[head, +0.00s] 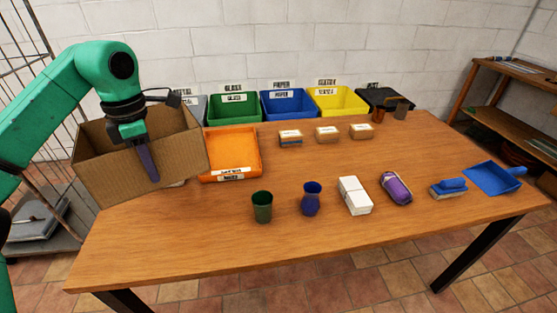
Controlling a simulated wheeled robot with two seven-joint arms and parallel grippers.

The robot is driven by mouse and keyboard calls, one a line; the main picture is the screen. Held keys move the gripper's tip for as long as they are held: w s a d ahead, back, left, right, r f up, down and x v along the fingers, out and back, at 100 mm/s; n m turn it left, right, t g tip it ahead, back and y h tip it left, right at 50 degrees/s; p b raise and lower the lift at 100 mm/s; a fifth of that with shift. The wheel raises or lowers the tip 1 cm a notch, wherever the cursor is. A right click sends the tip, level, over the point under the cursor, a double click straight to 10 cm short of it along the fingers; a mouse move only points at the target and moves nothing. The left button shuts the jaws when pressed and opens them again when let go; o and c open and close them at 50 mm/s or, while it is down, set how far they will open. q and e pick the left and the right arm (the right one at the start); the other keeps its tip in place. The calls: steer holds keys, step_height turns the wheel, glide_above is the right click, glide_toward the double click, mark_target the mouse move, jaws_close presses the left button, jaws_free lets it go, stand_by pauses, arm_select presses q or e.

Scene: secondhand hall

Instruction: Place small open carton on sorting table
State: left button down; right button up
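The small open carton (105,172) is brown cardboard, open at the top and tilted, at the left end of the sorting table (300,245). My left gripper (148,165) reaches down over its near wall, with one dark finger against the outside of that wall. The other finger is hidden behind the wall; the gripper looks shut on the carton's near wall. The carton appears raised over the table's left edge, but whether its underside touches the wood is hard to tell. My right gripper is out of view.
An orange tray (231,148) lies right beside the carton. Green (235,108), blue (289,104) and yellow (338,101) bins line the back. The front left tabletop is clear.

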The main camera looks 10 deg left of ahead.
arm_select(q)
steer(key=f+b, duration=0.2)
steer(key=f, duration=0.4)
steer(key=s+f+b, duration=0.1)
steer(key=f+b, duration=0.2)
steer(key=f, duration=0.3)
steer(key=f+b, duration=0.2)
steer(key=f, duration=0.5)
steer(key=shift+s+d+b, duration=0.3)
steer(key=shift+s+b, duration=0.05)
steer(key=shift+s, duration=0.05)
steer(key=shift+f, duration=0.25)
steer(key=c, duration=1)
jaws_free()
steer(key=shift+c, duration=0.2)
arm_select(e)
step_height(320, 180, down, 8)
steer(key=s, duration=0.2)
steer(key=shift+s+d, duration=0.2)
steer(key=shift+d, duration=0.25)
arm_select(q)
steer(key=shift+r, duration=0.1)
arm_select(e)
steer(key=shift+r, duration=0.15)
